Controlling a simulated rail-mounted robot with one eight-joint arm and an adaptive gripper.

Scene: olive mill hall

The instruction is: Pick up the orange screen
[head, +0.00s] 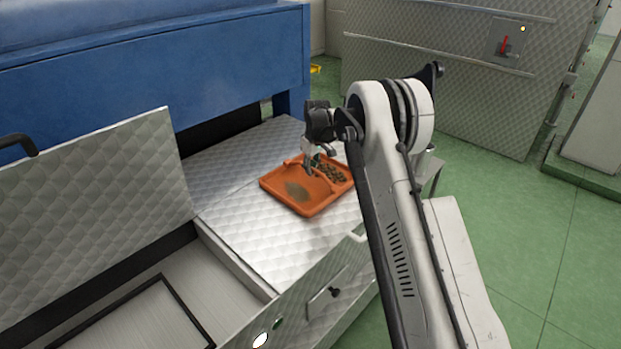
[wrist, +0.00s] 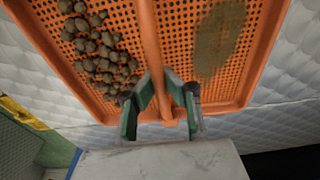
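The orange screen (head: 307,205) is a shallow, square, perforated tray with a raised rim and a bar across its middle. It lies on a patterned metal surface in the head view. Small dark olives (wrist: 98,50) lie on one side of the bar and a brownish-green smear (wrist: 222,38) on the other. My gripper (head: 314,172) reaches down over the bar. In the wrist view its two fingers (wrist: 162,84) sit one on each side of the bar, close against it. The contact at the fingertips is partly hidden.
The patterned metal surface (head: 240,165) has bare room around the screen. A blue machine (head: 150,75) stands behind it. A raised metal lid (head: 90,215) and an open bin (head: 130,310) are at left. A metal panel (head: 450,75) stands at the back right.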

